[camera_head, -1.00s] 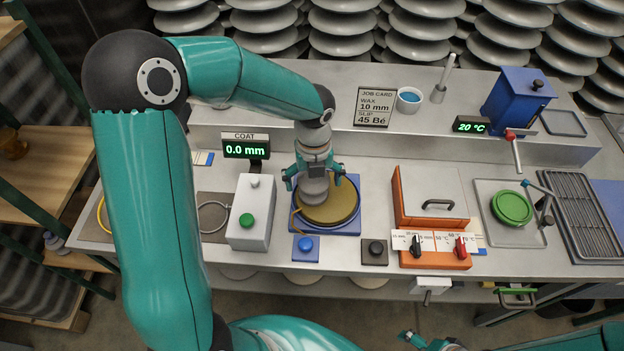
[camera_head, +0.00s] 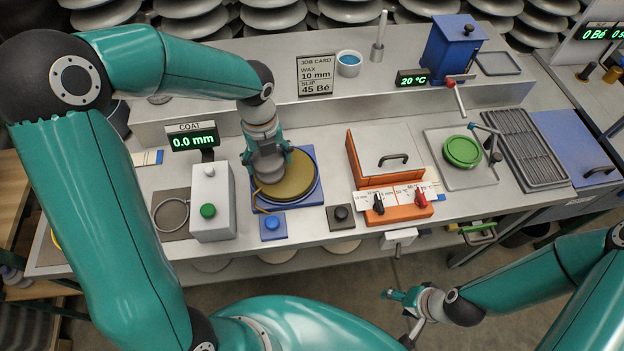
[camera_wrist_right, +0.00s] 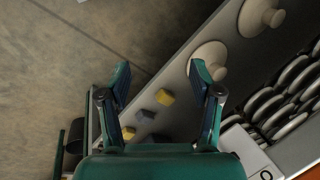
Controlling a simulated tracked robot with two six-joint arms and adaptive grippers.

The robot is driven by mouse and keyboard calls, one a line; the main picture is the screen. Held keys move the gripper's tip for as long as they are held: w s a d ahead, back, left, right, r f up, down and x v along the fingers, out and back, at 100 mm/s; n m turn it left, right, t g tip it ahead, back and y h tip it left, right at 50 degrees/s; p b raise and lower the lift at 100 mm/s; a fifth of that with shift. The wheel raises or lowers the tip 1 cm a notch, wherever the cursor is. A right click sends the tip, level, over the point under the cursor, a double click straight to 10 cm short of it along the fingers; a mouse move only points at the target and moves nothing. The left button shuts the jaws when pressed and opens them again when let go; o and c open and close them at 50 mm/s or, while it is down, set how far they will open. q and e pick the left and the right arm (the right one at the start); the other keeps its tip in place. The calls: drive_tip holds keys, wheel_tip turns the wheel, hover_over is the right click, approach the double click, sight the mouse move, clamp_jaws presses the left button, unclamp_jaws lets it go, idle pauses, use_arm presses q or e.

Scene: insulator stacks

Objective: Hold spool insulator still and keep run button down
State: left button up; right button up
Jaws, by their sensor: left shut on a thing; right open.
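The grey spool insulator (camera_head: 266,172) stands on the round ochre turntable (camera_head: 298,180) with its blue base, toward its left side. My left gripper (camera_head: 262,158) is shut on it from above and partly hides it. Three push buttons sit along the bench: a blue button (camera_head: 272,223) on a blue box, a black button (camera_head: 341,212) on a dark box, and a green button (camera_head: 208,211) on a white box. No run label is readable on them. My right gripper (camera_head: 393,294) is open and empty, in front of and below the bench edge; its spread fingers show in the right wrist view (camera_wrist_right: 160,78).
The coat display (camera_head: 192,137) reads 0.0 mm. An orange heater box (camera_head: 385,160) with knobs stands right of the turntable, then a green round lid (camera_head: 463,152) and a rack (camera_head: 525,150). A small white box (camera_head: 398,238) juts from the front edge. The floor before the bench is clear.

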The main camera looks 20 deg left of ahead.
drive_tip(key=shift+s, duration=0.3)
drive_tip(key=shift+c, duration=1.3)
drive_tip(key=shift+s+a+r+g, duration=0.1)
drive_tip(key=shift+s+a+g, duration=0.05)
drive_tip(key=shift+s+g, duration=0.4)
drive_tip(key=shift+s+a+r+g, duration=0.1)
drive_tip(key=shift+s+g, duration=0.25)
drive_tip(key=shift+s, duration=0.25)
drive_tip(key=c, duration=0.6)
drive_tip(key=shift+s+g, duration=0.3)
drive_tip(key=shift+g, duration=0.1)
clamp_jaws()
drive_tip(key=w+a+r+n+g+h, duration=0.2)
drive_tip(key=w+a+r+n+h, duration=0.15)
drive_tip(key=w+r, duration=1.1)
drive_tip(key=a+r+n+t, duration=0.4)
drive_tip(key=a+r+n, duration=0.1)
drive_tip(key=a+r, duration=1.1)
drive_tip(key=shift+s+r, duration=0.25)
drive_tip(key=shift+r, duration=0.35)
drive_tip(key=shift+h, duration=0.25)
